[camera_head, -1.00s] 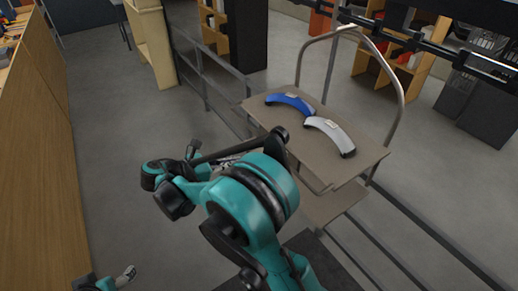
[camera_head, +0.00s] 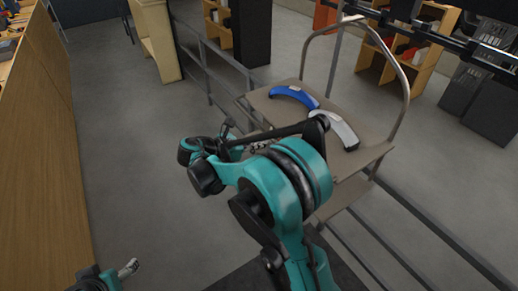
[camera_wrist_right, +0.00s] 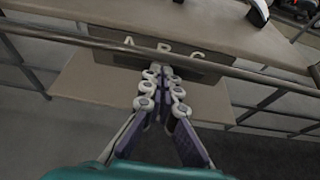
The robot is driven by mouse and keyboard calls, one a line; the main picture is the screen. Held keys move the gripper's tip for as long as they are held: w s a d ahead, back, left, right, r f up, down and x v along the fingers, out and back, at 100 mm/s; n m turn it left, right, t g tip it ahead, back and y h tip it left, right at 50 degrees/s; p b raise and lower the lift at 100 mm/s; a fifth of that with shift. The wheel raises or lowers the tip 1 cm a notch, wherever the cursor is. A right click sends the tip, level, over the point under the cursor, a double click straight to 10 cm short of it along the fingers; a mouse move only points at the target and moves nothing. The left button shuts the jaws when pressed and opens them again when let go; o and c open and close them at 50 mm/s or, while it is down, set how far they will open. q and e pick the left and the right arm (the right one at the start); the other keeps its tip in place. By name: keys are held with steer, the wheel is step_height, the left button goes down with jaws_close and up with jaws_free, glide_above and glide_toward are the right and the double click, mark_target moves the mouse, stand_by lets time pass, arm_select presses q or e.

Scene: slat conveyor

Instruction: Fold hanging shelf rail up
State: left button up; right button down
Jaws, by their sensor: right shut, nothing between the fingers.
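A thin metal rail (camera_wrist_right: 232,70) crosses the wrist view in front of the cart, below the edge of its upper board (camera_wrist_right: 200,22). My right gripper (camera_wrist_right: 161,74) is shut and empty. Its fingertips appear close to the rail, in front of a dark panel lettered A B C; I cannot tell whether they touch the rail. In the head view my teal right arm reaches the cart's near left side and hides much of this area. My left gripper (camera_head: 128,268) shows only partly at the bottom left, too small to judge.
A blue curved part (camera_head: 294,96) and a grey curved part (camera_head: 345,133) lie on the cart's top. The cart's tall hoop handle (camera_head: 405,90) rises behind. Railings (camera_head: 200,70) stand to the left. Open floor (camera_head: 120,150) lies between them and the wooden counter (camera_head: 38,150).

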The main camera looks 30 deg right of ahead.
steer(key=shift+w+r, duration=0.1)
steer(key=shift+r, duration=0.1)
stand_by(0.3)
steer(key=shift+r+y+p, duration=0.3)
steer(key=shift+y+p, duration=0.1)
steer(key=shift+p, duration=0.2)
steer(key=shift+r+y+p, duration=0.15)
steer(key=shift+y+p, duration=0.15)
steer(key=shift+p, duration=0.05)
steer(key=d+r+g+y+p, duration=0.1)
steer(key=d+r+y+p, duration=0.6)
steer(key=r+y+p, duration=0.2)
steer(key=y+p, duration=0.2)
steer(key=y, duration=0.1)
steer(key=shift+w+r+y+p, duration=0.3)
steer(key=shift+y+p, duration=0.1)
stand_by(0.4)
